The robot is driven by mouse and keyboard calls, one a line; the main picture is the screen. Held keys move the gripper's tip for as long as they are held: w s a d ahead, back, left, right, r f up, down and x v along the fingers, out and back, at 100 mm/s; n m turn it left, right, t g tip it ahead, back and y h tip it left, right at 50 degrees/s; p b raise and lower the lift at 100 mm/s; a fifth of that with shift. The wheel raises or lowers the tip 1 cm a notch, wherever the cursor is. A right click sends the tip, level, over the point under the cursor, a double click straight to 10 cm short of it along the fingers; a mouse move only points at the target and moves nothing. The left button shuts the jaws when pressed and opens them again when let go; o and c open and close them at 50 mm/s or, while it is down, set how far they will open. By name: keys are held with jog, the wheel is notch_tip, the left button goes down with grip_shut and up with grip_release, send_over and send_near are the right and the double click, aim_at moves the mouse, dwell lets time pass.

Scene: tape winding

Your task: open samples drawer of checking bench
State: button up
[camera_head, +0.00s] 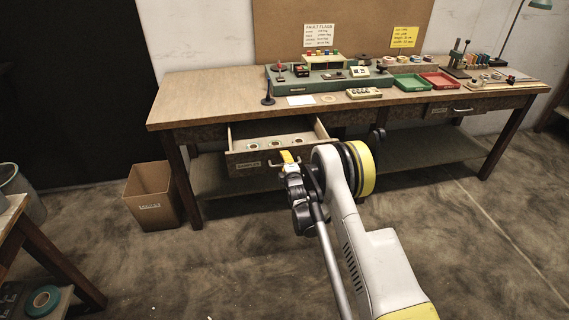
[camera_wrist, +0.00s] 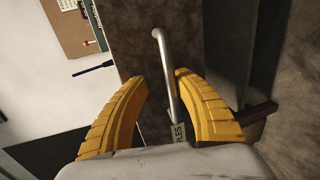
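The samples drawer (camera_head: 250,163) is at the left of the checking bench (camera_head: 200,95). It is pulled well out, and several small rolls lie in it. Its front carries a label, partly seen in the wrist view (camera_wrist: 178,133). My gripper (camera_head: 287,157) is at the drawer's front, at the handle. In the wrist view the drawer's metal bar handle (camera_wrist: 164,65) runs between the two yellow fingers of my gripper (camera_wrist: 162,82). The fingers stand apart, with a gap to the handle on the left; the right fingertip is close to it, contact unclear.
A cardboard bin (camera_head: 150,197) stands on the floor left of the drawer. A second drawer (camera_head: 453,108) at the bench's right is shut. Another table (camera_head: 45,245) is at the lower left. The floor before the bench is mostly clear.

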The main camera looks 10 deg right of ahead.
aim_at(284, 149)
jog(key=o, duration=1)
jog(key=r, duration=0.6)
jog(key=shift+w+r, duration=0.15)
jog(key=shift+w, duration=0.2)
jog(key=shift+c, duration=0.2)
jog(key=shift+s+f+g, duration=0.3)
jog(key=shift+f+g, duration=0.5)
jog(key=shift+f, duration=0.05)
jog(key=shift+s+r, duration=0.35)
jog(key=shift+s, duration=1.45)
jog(key=s+r, duration=0.2)
jog(key=shift+s, duration=0.4)
jog(key=c, duration=1)
jog(key=shift+o, duration=0.2)
jog(key=s, duration=0.6)
jog(key=shift+s+r, duration=0.15)
jog(key=shift+s, duration=0.25)
